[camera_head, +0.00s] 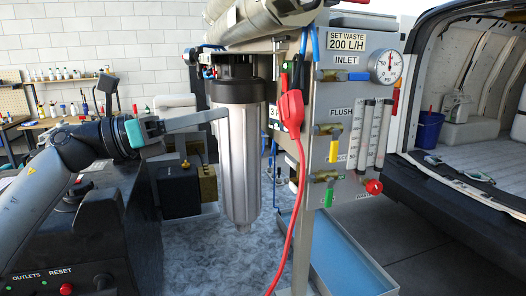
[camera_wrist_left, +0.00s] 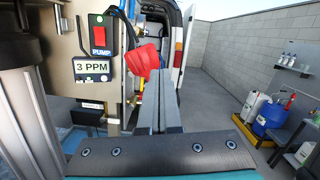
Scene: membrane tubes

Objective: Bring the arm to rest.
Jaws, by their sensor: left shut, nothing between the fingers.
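My left arm (camera_head: 70,160) comes in from the left in the head view. In the left wrist view the two fingers of the left gripper (camera_wrist_left: 160,75) lie together, shut and empty. The red connector (camera_head: 291,110) with a red cable shows to the right of the housing. It also shows in the wrist view (camera_wrist_left: 143,57), just left of the fingertips. My right gripper is not in view.
The valve panel (camera_head: 335,100) carries a gauge (camera_head: 385,67), flow tubes (camera_head: 370,135) and coloured valves. A blue tray (camera_head: 345,265) lies below it. An open van (camera_head: 460,150) stands at the right. The wrist view shows open floor (camera_wrist_left: 215,105) and a blue container (camera_wrist_left: 271,118).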

